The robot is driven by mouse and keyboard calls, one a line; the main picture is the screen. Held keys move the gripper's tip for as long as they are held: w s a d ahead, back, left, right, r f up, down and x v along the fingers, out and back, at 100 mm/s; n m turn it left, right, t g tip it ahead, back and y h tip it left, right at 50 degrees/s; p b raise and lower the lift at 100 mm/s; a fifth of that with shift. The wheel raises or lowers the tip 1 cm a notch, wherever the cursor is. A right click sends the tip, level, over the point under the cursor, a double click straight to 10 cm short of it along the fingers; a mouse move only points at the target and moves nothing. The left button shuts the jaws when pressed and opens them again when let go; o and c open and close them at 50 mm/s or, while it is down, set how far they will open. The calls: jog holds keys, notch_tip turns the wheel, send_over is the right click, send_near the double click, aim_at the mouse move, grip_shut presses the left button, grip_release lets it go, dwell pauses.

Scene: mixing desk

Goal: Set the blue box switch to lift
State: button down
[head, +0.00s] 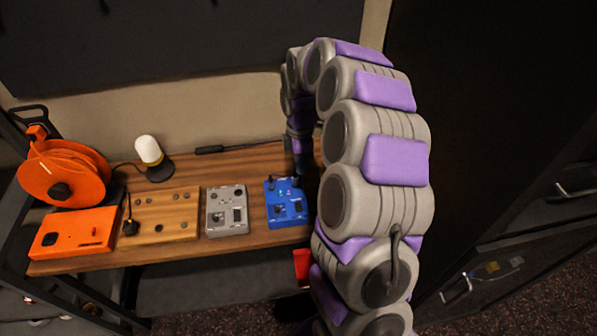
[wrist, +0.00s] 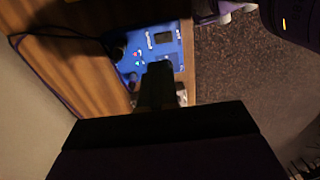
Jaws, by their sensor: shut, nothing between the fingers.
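The blue box (head: 287,212) lies on the wooden desk, at the right end of the row of boxes. It carries dark switches and small coloured buttons or lights, and its lettering is too small to read. In the wrist view the blue box (wrist: 155,43) shows beyond my gripper (wrist: 157,72), whose dark fingers are closed together and empty. The fingers hide the lower part of the box there. I cannot tell whether they touch it. In the head view my arm curves down from above to the box's back side. The switch's setting cannot be made out.
A grey box (head: 227,222), a wooden panel (head: 172,207) and an orange box (head: 75,238) stand left of the blue box. Behind are a lamp (head: 150,150) and an orange reel (head: 62,172). Dark cabinets (head: 520,230) stand to the right.

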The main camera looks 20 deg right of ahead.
send_over(298, 210)
jog(key=w+d, duration=0.1)
jog(key=d, duration=0.1)
notch_tip(298, 210, down, 6)
jog(key=f, duration=0.2)
jog(key=a+f+b, duration=0.1)
jog(key=f, duration=0.1)
jog(key=a+f+b, duration=0.1)
jog(key=f, duration=0.1)
jog(key=shift+s+a+f, duration=0.2)
jog(key=shift+s+f, duration=0.05)
jog(key=shift+f, duration=0.1)
jog(key=shift+d+f, duration=0.1)
jog(key=shift+f, duration=0.15)
jog(key=shift+d+f, duration=0.25)
jog(key=shift+d, duration=0.35)
jog(key=shift+a, duration=0.4)
jog(key=shift+s+f, duration=0.1)
jog(key=shift+f, duration=0.1)
